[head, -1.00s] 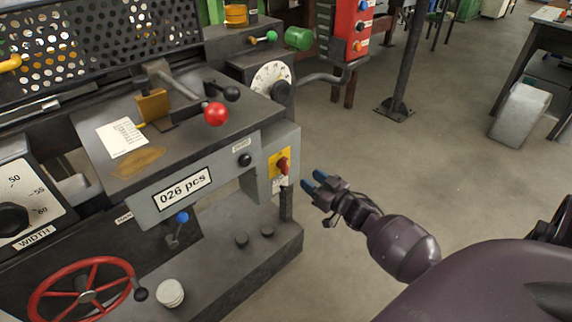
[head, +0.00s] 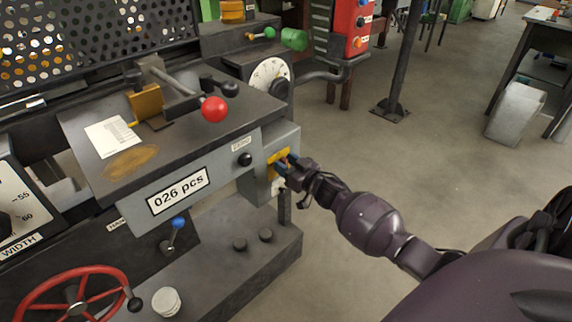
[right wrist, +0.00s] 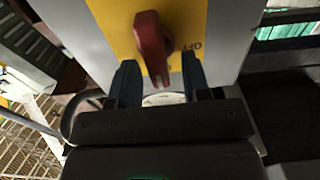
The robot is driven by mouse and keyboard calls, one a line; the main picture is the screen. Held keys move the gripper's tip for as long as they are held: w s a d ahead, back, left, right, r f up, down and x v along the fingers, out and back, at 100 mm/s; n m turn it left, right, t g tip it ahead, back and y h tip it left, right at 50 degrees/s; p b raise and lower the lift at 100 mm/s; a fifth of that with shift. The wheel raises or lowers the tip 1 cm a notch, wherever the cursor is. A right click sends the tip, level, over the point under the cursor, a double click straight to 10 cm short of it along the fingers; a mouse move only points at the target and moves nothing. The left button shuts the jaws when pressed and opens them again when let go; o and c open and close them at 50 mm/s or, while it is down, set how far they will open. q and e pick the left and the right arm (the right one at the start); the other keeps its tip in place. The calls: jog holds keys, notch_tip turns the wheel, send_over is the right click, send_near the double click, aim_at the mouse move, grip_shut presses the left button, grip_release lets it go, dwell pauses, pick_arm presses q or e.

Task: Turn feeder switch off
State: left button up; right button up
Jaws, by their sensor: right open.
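The feeder switch is a red rotary handle (right wrist: 152,48) on a yellow plate (right wrist: 190,22), which carries lettering partly readable as "OFF" in the right wrist view. In the head view the yellow plate (head: 277,155) sits on the grey box at the machine's right end, and my gripper covers most of the handle. My right gripper (head: 283,166) is open in front of the plate. In the right wrist view its two blue fingers (right wrist: 158,80) stand on either side of the handle's lower end, with gaps visible. My left gripper is not in view.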

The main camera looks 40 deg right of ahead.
jog(key=shift+c, duration=0.2)
grip_shut()
jog(key=shift+a+n, duration=0.1)
jog(key=shift+n, duration=0.3)
jog(key=n, duration=0.5)
jog(key=a+f+n+b, duration=0.1)
jog(key=n, duration=0.5)
jog(key=f+n, duration=0.1)
jog(key=n, duration=0.5)
jog(key=shift+s+a+f, duration=0.1)
jog(key=shift+s+a, duration=0.05)
jog(key=shift+a, duration=0.2)
jog(key=shift+n, duration=0.3)
